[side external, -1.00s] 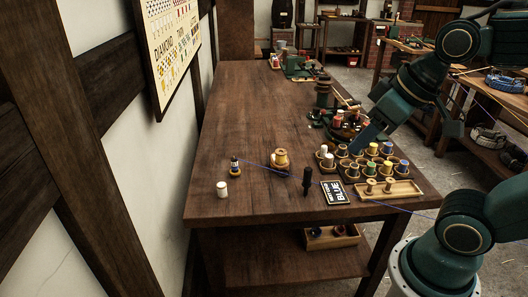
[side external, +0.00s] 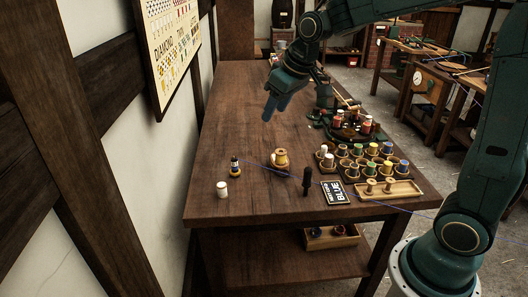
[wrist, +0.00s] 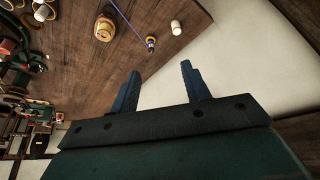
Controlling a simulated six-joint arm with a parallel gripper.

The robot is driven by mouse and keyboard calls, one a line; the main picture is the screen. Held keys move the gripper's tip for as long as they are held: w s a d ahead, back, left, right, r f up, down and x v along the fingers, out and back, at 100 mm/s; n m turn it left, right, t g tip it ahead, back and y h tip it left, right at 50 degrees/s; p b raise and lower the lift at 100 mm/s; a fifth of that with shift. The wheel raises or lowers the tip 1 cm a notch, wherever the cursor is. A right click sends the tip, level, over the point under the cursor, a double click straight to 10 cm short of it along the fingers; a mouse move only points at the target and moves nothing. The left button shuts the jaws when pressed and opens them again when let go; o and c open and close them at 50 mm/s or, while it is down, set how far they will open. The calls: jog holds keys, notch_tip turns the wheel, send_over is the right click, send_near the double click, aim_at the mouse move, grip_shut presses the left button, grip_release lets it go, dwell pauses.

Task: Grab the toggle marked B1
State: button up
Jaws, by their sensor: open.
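No B1 marking can be read in either view. My gripper (side external: 270,110) is open and empty above the bench, farther back than these pieces. Both blue fingers (wrist: 160,72) show apart in the wrist view, with nothing between them.
A white cylinder (side external: 222,189) stands near the front left. A black upright peg (side external: 307,181), a BLUE sign (side external: 337,192), a wooden tray (side external: 403,188) and several colored spools (side external: 372,149) fill the front right. The bench's middle (side external: 235,115) is clear.

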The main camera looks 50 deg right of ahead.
jog(key=w+d+f, duration=0.2)
jog(key=w+f, duration=0.5)
jog(key=w, duration=0.2)
send_near(235, 159)
jog(key=shift+n, duration=0.3)
jog(key=shift+x, duration=3.6)
jog(key=shift+w+d+g, duration=0.15)
jog(key=shift+w+g, duration=0.05)
jog(key=shift+g, duration=0.1)
jog(key=shift+x, duration=2.5)
jog(key=shift+c, duration=0.2)
grip_shut()
